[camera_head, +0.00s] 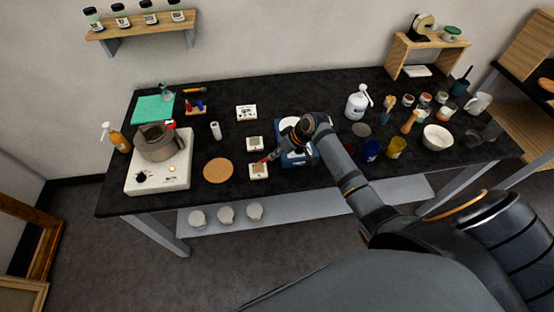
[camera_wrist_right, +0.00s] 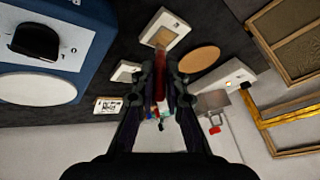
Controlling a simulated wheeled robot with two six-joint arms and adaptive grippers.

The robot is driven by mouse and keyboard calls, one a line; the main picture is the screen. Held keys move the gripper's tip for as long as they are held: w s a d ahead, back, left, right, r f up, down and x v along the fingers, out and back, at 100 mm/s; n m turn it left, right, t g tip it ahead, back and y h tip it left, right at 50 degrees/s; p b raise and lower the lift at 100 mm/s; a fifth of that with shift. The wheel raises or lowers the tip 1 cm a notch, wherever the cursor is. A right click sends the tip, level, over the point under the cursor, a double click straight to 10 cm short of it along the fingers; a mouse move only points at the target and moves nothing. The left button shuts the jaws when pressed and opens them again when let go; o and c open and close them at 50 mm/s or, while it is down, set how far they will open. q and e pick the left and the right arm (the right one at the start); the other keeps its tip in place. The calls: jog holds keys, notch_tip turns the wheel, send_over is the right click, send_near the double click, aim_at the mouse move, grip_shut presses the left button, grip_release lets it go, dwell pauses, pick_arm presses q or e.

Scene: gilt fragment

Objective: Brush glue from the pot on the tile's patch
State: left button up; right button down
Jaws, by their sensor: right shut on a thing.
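My right gripper (camera_head: 282,151) is over the front middle of the table, shut on a red-handled brush (camera_head: 270,157), which also shows between the fingers in the right wrist view (camera_wrist_right: 160,82). The brush slants down toward a white square tile (camera_head: 258,176) with a tan patch. The tile also shows in the right wrist view (camera_wrist_right: 177,22), with the brush end over it; I cannot tell whether they touch. A grey metal pot (camera_head: 158,148) stands on a white hot plate (camera_head: 142,187) at the left; its contents are not clear. My left gripper is out of view.
A round cork mat (camera_head: 217,171) lies left of the tile, and another white square (camera_head: 254,143) lies behind it. A blue device (camera_head: 297,161) stands close right, partly hidden by my arm. Jars, a white bowl (camera_head: 437,138) and a white bottle (camera_head: 357,104) crowd the right side.

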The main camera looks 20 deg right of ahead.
jog(key=s+p, duration=0.2)
jog(key=shift+s+a, duration=0.35)
jog(key=shift+s, duration=0.05)
jog(key=shift+r+p, duration=0.1)
jog(key=shift+p, duration=0.2)
jog(key=shift+w+r, duration=0.1)
jog(key=shift+r, duration=2.8)
